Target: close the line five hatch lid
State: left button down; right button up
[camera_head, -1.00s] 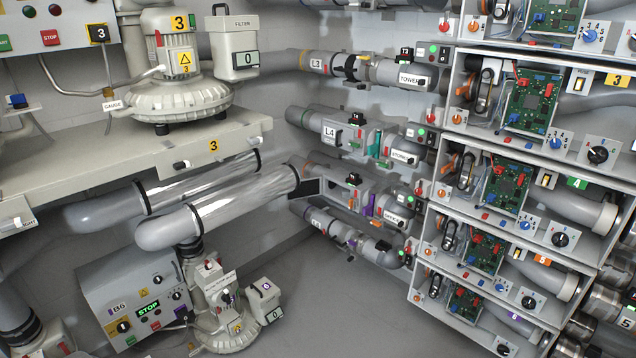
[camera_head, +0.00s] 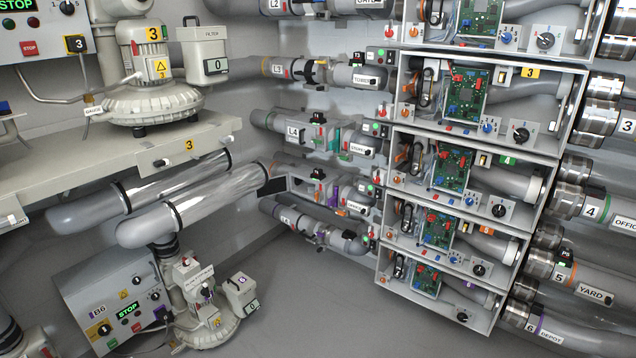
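The line five tube (camera_head: 290,165) runs along the back wall between the line marked L4 (camera_head: 293,132) and the line marked L6 (camera_head: 288,218). A dark flat plate (camera_head: 271,187) sticks out at the left end of its box section (camera_head: 303,187). It looks like a hatch lid swung open, but it is small and I cannot be sure. A black piece (camera_head: 318,173) sits on top of the box, and a purple part (camera_head: 334,196) shows to its right. Neither of my grippers is in view.
Shiny wide pipes (camera_head: 225,193) reach in from the left, their end close to the plate. Stacked cabinets (camera_head: 480,190) with circuit boards stand to the right. A blower unit (camera_head: 205,305) and control box (camera_head: 115,300) stand below left. The grey floor in the middle is clear.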

aim_at(276, 184)
jog(key=i, duration=0.65)
jog(key=i+j+z, duration=0.1)
jog(key=i, duration=0.6)
jog(key=i+j, duration=0.1)
jog(key=i, duration=0.55)
jog(key=i+j+z, duration=0.1)
jog(key=i, duration=0.6)
